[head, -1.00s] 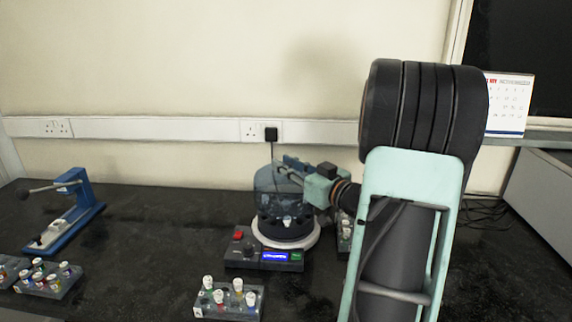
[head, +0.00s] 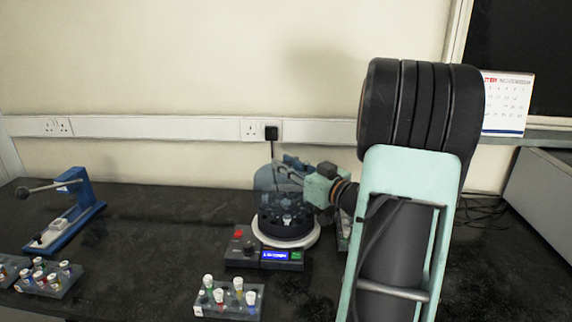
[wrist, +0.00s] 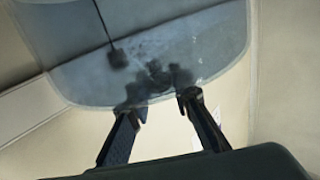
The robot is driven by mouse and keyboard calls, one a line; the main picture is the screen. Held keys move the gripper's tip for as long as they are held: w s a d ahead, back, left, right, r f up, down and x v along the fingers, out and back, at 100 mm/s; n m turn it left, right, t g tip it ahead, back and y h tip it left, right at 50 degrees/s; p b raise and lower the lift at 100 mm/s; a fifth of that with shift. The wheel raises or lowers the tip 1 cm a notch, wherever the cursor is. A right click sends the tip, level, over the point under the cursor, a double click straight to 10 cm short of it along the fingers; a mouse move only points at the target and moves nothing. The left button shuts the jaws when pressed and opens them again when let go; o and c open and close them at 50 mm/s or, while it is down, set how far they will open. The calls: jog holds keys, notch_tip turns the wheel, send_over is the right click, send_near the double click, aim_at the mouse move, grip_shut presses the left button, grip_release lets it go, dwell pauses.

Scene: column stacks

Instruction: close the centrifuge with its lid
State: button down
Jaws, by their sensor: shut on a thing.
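The centrifuge (head: 285,240) stands on the dark bench, with a white ring, a dark round bowl and a front panel with a lit blue display. Its see-through bluish lid (head: 265,178) stands raised and tilted at the back of the bowl. My gripper (head: 284,171) reaches in from the right and is shut on the lid near its upper part. The wrist view shows the lid (wrist: 90,70) as a wide clear sheet beyond the two fingertips (wrist: 160,103). The exact contact at the fingertips is dark and blurred.
A tube rack (head: 229,298) with several capped tubes stands in front of the centrifuge. Another rack (head: 48,278) is at front left, below a blue lever press (head: 70,215). A further rack is partly hidden behind my arm. The bench between press and centrifuge is clear.

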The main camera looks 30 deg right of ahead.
jog(key=shift+f+b, duration=0.4)
jog(key=shift+f, duration=0.2)
dwell(0.6)
jog(key=shift+f+b, duration=2.4)
jog(key=shift+f, duration=0.8)
jog(key=c, duration=1.2)
grip_release()
jog(key=shift+r+p, duration=2.45)
jog(key=shift+r, duration=0.55)
